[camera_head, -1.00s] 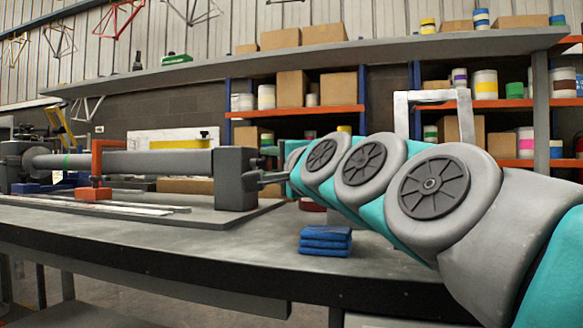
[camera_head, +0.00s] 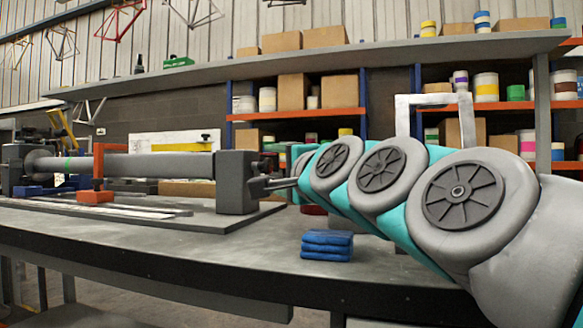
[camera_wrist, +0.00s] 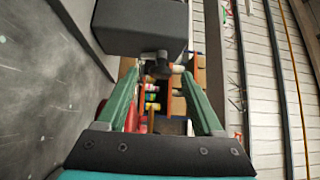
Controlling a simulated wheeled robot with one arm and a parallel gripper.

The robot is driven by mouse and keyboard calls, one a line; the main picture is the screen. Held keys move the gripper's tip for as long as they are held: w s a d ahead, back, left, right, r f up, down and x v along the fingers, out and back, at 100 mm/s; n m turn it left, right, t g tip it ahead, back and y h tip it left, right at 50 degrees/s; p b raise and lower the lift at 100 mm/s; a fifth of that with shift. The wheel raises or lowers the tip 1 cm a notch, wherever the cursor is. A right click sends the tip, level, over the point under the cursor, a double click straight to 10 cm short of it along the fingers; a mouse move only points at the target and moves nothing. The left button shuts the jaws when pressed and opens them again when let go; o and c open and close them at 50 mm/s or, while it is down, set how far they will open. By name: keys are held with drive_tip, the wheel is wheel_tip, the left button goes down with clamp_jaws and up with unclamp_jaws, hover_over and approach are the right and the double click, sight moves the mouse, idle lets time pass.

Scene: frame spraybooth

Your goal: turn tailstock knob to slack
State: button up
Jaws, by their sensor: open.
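The dark grey tailstock block (camera_head: 236,182) stands at the right end of a long grey tube (camera_head: 150,166). In the wrist view the block (camera_wrist: 140,28) fills the top, and the small tailstock knob (camera_wrist: 161,69) with a crossbar sticks out below it. One bar end looks pale orange. My gripper (camera_wrist: 163,78) is open, its two green fingers either side of the knob, tips close to it. I cannot tell whether they touch it. In the head view my gripper (camera_head: 269,182) is at the block's right face, and the knob is hard to make out there.
Folded blue cloths (camera_head: 327,245) lie on the workbench (camera_head: 150,240) below my arm. An orange clamp (camera_head: 97,180) stands by the tube. Shelves with boxes and paint tins are behind. The bench front is mostly clear.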

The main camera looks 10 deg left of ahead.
drive_tip(key=shift+p+v, duration=0.3)
drive_tip(key=shift+v, duration=2.8)
drive_tip(key=shift+r, duration=0.1)
